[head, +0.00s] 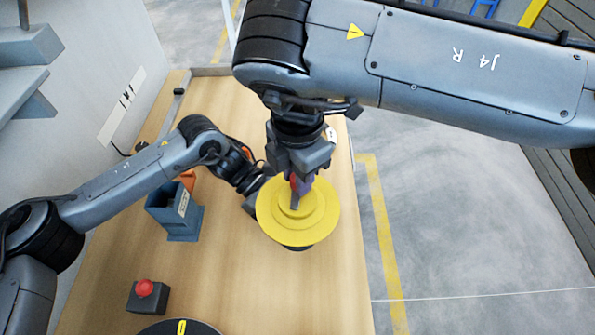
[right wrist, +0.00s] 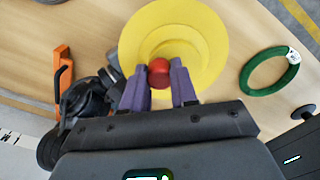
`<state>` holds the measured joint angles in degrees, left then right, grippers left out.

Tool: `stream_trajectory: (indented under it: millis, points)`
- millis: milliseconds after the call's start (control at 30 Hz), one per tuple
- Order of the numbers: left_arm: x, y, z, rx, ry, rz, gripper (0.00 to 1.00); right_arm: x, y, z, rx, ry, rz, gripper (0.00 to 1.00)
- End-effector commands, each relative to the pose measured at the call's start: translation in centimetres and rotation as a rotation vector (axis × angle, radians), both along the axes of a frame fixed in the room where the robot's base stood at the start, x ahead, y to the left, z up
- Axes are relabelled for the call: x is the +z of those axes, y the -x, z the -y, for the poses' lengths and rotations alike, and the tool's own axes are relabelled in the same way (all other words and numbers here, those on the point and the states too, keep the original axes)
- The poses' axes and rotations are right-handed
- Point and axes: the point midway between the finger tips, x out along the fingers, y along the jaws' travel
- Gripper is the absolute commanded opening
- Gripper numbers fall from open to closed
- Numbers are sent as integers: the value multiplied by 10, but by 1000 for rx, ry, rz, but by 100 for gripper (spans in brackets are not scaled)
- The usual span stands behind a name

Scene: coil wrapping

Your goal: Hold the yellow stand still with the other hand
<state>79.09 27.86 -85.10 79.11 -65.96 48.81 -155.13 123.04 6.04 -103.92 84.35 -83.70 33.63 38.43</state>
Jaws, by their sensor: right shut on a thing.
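The yellow stand (head: 325,212), with round stepped discs, stands upright on the wooden table; it also shows in the right wrist view (right wrist: 215,35). My right gripper (head: 296,192) is above its centre. In the right wrist view its two purple fingers (right wrist: 158,82) are shut on a red knob (right wrist: 159,72) over the middle of the stand. My left gripper (head: 251,203) is low at the stand's left edge. Its fingertips are hidden by the yellow disc and my arm, so I cannot tell whether it touches the stand.
A green coil (right wrist: 247,80) with a white tag lies beside the stand. A blue-grey bin (head: 184,226) stands left of the stand. A red-button box (head: 147,299) and a dark round object (head: 160,328) are at the front.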

Motion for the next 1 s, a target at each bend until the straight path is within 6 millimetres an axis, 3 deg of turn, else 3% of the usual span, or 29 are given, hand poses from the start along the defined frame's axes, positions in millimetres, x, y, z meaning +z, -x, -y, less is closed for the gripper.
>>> stream_trajectory:
  millis: [367,867,900,1000]
  points:
    - [0,0,1,-2,1,1,24,1,0,-1,155,-3,2,0]
    - [0,0,1,-1,0,0,24,1,0,-1,175,-3,2,0]
    - [0,0,1,-1,0,0,24,1,0,-1,175,-3,2,29]
    - [0,0,0,-1,0,0,24,1,0,-1,174,-2,1,44]
